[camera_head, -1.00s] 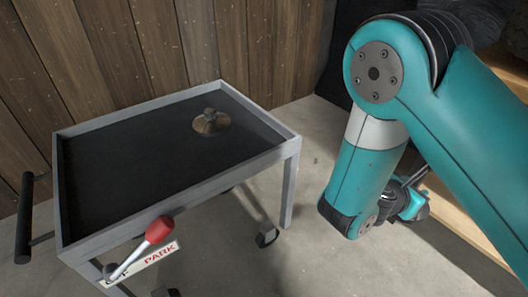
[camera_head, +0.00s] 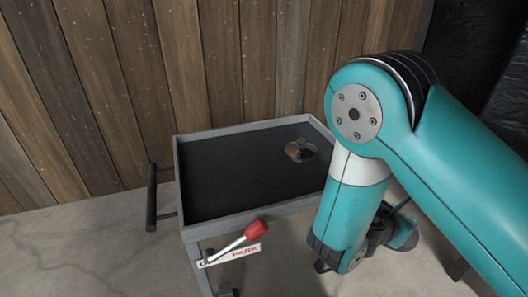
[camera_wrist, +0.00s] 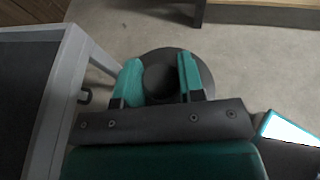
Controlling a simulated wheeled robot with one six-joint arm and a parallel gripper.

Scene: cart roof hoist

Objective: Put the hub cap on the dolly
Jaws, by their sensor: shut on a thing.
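The dolly (camera_head: 250,215) is a grey-framed cart with a black top and a raised rim, left of my arm in the head view. Its edge (camera_wrist: 62,75) shows at the left of the wrist view. My gripper (camera_wrist: 159,76) is shut on a dark grey round disc with a raised centre, which looks like the hub cap (camera_wrist: 205,72). The disc is off to the right of the dolly, apart from it, over the floor. In the head view the hub cap (camera_head: 407,238) is partly hidden by my wrist.
A brownish, metallic round piece with a knob (camera_head: 300,151) sits at the back right of the dolly's top; the rest is bare. A red-knobbed lever (camera_head: 257,229) by a PARK label is at the front, a black handle (camera_head: 152,198) at left. A plank wall stands behind.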

